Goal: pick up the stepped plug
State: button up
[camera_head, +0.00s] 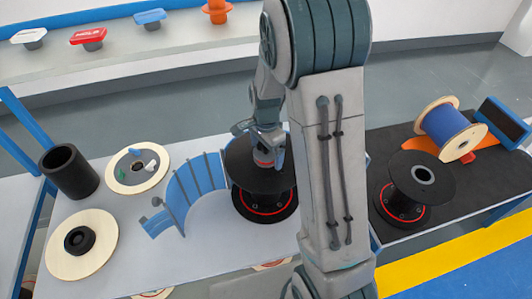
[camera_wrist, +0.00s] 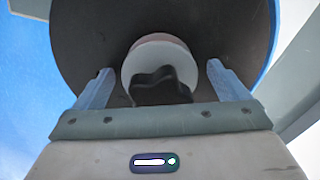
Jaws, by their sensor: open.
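A round light-grey piece (camera_wrist: 150,62) with a dark lobed knob (camera_wrist: 160,88) lies between my fingers in the wrist view; I take it for the stepped plug. In the head view it shows as a small grey and reddish cylinder (camera_head: 263,158) at the middle of a black spool (camera_head: 250,178). My gripper (camera_head: 262,146) is open above the spool's top, with a finger (camera_wrist: 96,90) to the left and another (camera_wrist: 230,82) to the right of the piece. Gaps show on both sides. Contact below is hidden.
A blue curved guard (camera_head: 195,185) stands just left of the spool. Further left are a black cup (camera_head: 70,172), a pale disc (camera_head: 98,265) bearing a black stepped round piece (camera_head: 80,240), and another disc (camera_head: 122,180). Right are a second black spool (camera_head: 440,180) and a blue-wound reel (camera_head: 442,122).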

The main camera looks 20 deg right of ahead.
jog(key=c, duration=1.1)
jog(key=shift+c, duration=0.6)
jog(key=shift+r, duration=0.1)
